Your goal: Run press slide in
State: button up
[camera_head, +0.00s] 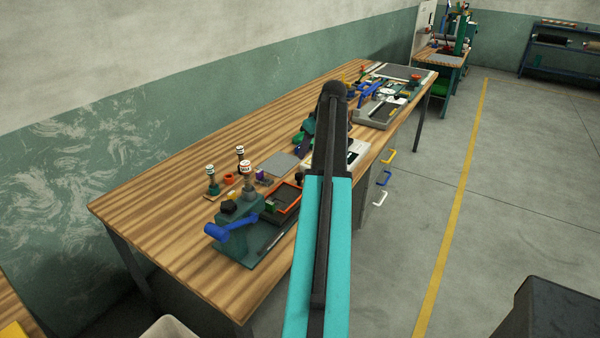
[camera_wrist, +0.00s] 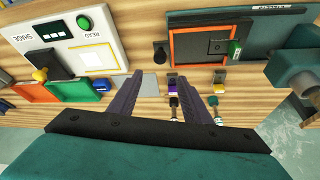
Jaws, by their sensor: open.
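The press (camera_head: 240,228) is a dark green block with a blue lever (camera_head: 228,230) at the near end of the bench. Its orange-edged slide (camera_head: 285,200) lies beside it on the dark green base. In the wrist view the orange-edged slide (camera_wrist: 203,58) is at the upper right, with a black knob (camera_wrist: 160,52) left of it. The press (camera_wrist: 290,66) is partly cut off at the right edge. My gripper (camera_wrist: 161,77) is open and empty, its two purple fingers apart over the bench and touching nothing I can see. In the head view my arm hides part of the bench.
A white reader (camera_wrist: 104,36) with a green button is at the upper left. An orange tray (camera_wrist: 38,92), a green tray (camera_wrist: 80,93) and a grey pad (camera_wrist: 153,83) lie nearby. Stamp-like tools (camera_head: 211,182) stand behind the press. The bench's left end (camera_head: 140,205) is clear.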

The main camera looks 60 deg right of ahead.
aim_at(299, 174)
jog(key=shift+f, duration=0.15)
jog(key=shift+p+x, duration=2.1)
jog(key=shift+x, duration=4.65)
jog(key=shift+w, duration=0.1)
jog(key=shift+a, duration=0.1)
grip_shut()
